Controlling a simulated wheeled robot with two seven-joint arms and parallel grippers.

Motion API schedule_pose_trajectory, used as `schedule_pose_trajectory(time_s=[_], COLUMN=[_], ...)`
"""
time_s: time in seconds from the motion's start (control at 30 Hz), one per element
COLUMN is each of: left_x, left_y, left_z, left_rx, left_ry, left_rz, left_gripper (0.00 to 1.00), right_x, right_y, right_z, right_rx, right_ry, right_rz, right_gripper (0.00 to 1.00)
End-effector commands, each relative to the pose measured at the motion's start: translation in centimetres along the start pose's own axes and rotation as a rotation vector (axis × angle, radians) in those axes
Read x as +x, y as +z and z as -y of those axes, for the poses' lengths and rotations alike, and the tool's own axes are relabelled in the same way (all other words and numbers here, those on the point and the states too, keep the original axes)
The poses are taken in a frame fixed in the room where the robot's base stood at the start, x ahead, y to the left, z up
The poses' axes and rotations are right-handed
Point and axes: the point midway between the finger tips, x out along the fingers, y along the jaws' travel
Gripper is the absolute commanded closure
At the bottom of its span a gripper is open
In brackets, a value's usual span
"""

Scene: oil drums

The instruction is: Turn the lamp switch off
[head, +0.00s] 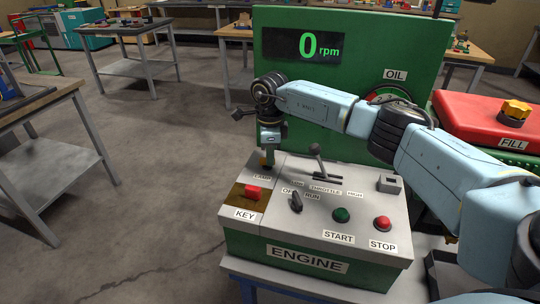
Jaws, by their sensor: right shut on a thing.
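The engine control box (330,225) is green with a grey top. Its LAMP label (262,177) is at the back left of the top. My right gripper (267,162) points down just behind that label. It is shut on the lamp switch, which the fingers hide, so I cannot tell its position. My left gripper is not in view.
The red key (253,192), black run switch (296,202), throttle lever (317,160), green start button (341,215) and red stop button (382,223) are close by. A green panel (350,50) reading 0 rpm stands behind. A red-topped fill unit (480,115) is at right.

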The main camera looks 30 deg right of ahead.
Motion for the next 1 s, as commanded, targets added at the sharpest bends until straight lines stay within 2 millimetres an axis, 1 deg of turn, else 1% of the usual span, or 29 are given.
schedule_pose_trajectory(time_s=[0.2,0.4,0.97,1.0], left_x=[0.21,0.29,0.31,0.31], left_y=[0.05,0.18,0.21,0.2], left_z=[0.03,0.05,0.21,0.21], left_rx=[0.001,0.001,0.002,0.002], left_ry=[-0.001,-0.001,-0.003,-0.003], left_rz=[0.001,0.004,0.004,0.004], left_gripper=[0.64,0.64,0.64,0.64], right_x=[-0.07,-0.05,-0.08,-0.08], right_y=[0.0,0.01,0.04,0.04], right_z=[0.16,0.19,0.2,0.21], right_rx=[-0.126,-0.194,-0.224,-0.224], right_ry=[-0.002,-0.001,-0.001,-0.001], right_rz=[0.0,0.001,0.002,0.001], right_gripper=[1.0,1.0,1.0,0.85])
